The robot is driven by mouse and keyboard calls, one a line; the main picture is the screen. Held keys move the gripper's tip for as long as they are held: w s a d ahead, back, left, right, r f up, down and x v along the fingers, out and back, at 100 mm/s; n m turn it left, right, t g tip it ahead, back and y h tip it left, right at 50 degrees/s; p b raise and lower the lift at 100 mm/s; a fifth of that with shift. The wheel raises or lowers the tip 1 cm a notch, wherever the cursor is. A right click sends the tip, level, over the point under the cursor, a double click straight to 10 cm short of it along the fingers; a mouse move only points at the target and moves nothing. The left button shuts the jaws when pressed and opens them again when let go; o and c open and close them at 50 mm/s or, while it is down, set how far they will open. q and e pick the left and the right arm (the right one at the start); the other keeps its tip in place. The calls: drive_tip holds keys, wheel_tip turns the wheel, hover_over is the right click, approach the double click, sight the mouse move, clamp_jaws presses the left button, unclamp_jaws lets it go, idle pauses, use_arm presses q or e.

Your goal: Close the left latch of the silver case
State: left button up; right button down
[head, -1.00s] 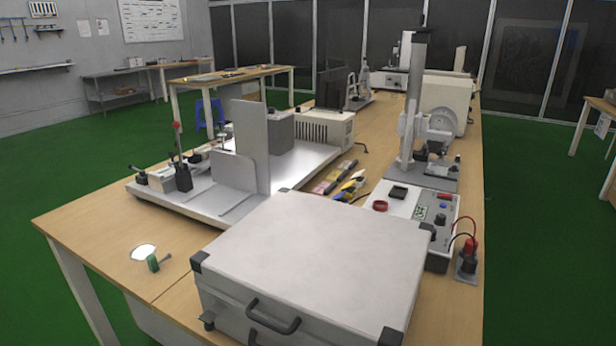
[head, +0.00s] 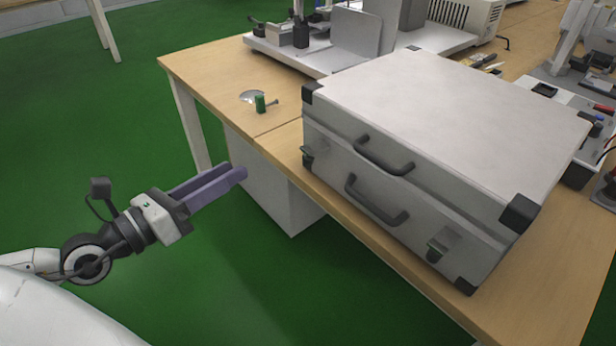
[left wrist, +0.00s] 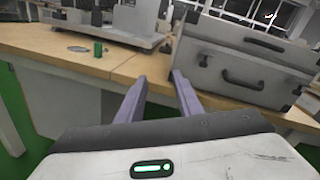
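The silver case (head: 440,120) stands closed on the wooden table, its handle side facing the front edge; it also shows in the left wrist view (left wrist: 235,62). Its left latch (head: 307,156) is a small dark piece at the left end of the front face, also in the left wrist view (left wrist: 203,60). I cannot tell how far the latch stands out. My left gripper (head: 234,171) is open and empty, off the table's front edge, left of the latch and apart from it. In the left wrist view its purple fingers (left wrist: 159,78) are spread. My right gripper is not in view.
Two dark handles (head: 384,157) stick out from the case front. A right latch (head: 437,248) sits near its right end. A green object (head: 260,103) stands on the table left of the case. A white cabinet (head: 265,185) is under the table. Floor space in front is free.

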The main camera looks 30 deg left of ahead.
sight(308, 164)
use_arm(q)
drive_tip(key=d+r+m+g+h+b, duration=0.1)
drive_tip(key=d+r+m+g+h, duration=0.1)
drive_tip(key=d+m+h, duration=0.45)
drive_tip(key=shift+m+y, duration=0.65)
drive_tip(key=shift+y, duration=0.3)
drive_tip(key=shift+b+x, duration=0.8)
drive_tip(key=shift+x, duration=4.3)
drive_tip(key=shift+s+d+f, duration=0.1)
drive_tip(key=shift+d+f, duration=0.1)
drive_tip(key=shift+c, duration=0.5)
clamp_jaws()
